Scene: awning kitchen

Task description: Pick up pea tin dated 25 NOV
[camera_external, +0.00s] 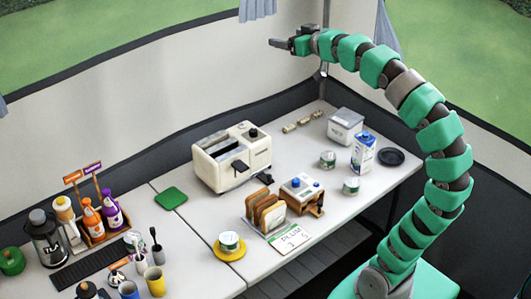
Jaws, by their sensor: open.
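Several small tins with pale green labels stand on the counter. One tin (328,159) stands near the milk carton, and another tin (351,186) stands a little in front of it. A third tin (229,242) sits on a yellow round plate (230,254) at the front. The print is too small to read, so I cannot tell which is dated 25 NOV. My gripper (279,44) is open, raised high above the back of the counter, far from all the tins and pointing left. Nothing shows in it.
A toaster (231,157), a toast rack (266,211) and a small blue-knobbed device (301,189) stand mid-counter. Bottles and cups (154,281) crowd the left.

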